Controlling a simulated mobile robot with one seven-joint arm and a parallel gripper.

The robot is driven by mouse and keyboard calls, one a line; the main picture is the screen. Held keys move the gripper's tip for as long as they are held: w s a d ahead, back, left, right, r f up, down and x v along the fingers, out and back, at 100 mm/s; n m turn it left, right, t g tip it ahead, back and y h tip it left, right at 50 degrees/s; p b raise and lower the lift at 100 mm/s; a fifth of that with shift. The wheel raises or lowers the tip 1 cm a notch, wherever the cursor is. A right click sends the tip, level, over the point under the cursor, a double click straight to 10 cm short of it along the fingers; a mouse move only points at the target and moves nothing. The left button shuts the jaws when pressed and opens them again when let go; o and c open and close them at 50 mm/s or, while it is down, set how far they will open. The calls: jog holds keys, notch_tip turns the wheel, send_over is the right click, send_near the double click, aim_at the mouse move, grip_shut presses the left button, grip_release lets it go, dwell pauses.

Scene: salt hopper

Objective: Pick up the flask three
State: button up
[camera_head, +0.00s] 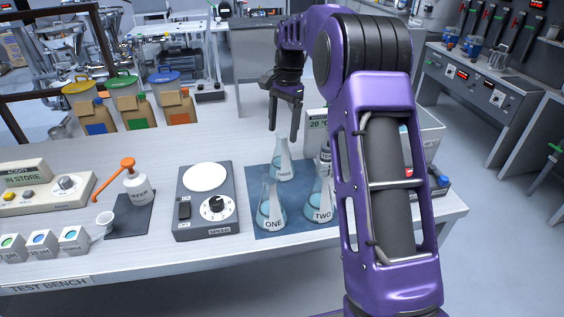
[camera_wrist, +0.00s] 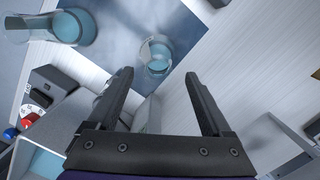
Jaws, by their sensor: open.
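Flask three (camera_head: 282,168) is a clear conical flask with pale blue liquid, upright at the back of a dark blue mat (camera_head: 258,249). My gripper (camera_head: 283,135) is open and empty, its fingers pointing down just above the flask's neck in the head view. In the wrist view, a flask that appears to be flask three (camera_wrist: 156,58) lies between and just beyond the open fingertips. No contact is visible. Flask one (camera_head: 270,214) stands in front of it on the mat. Flask two (camera_head: 318,207) stands to the front right, partly hidden by my arm.
A stirrer with a round white plate (camera_head: 205,177) stands left of the mat. A box marked 20 °C (camera_head: 316,124) stands behind right, partly hidden by my arm. Several bags (camera_head: 131,111) stand at the back left. The bench behind the stirrer is clear.

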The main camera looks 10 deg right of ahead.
aim_at(283, 134)
jog(key=f, duration=0.3)
jog(key=shift+s+a+f, duration=0.2)
jog(key=shift+s+f, duration=0.1)
jog(key=shift+f, duration=0.05)
grip_shut()
jog(key=shift+r, duration=0.1)
dwell(1.0)
